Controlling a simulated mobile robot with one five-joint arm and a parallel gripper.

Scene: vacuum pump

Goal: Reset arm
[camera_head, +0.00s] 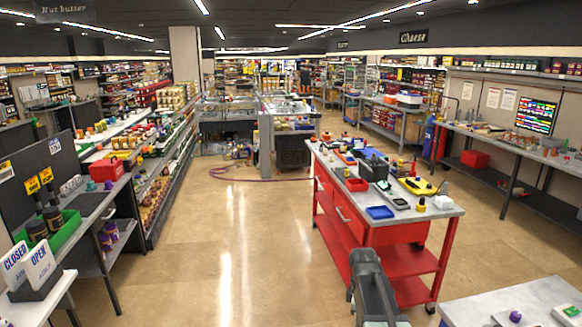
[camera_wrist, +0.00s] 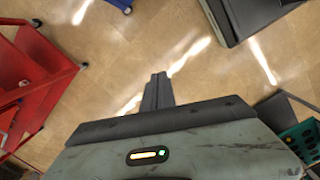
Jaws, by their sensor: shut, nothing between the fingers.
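My gripper (camera_wrist: 157,76) points out over the tan floor in the wrist view. Its two dark fingers are together, with nothing between them. In the head view my dark grey arm rises from the bottom edge, right of centre, beside the front left corner of a red workbench (camera_head: 394,262). The fingertips cannot be made out clearly there. The near part of my arm fills the bottom of the wrist view, with a small orange and green light on it.
The workbench has a grey top crowded with tools and small trays, including a blue tray (camera_head: 380,212). A grey table (camera_head: 470,308) stands at the bottom right. Loaded shelves (camera_head: 160,180) line the left. The shiny floor (camera_head: 250,250) between is clear.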

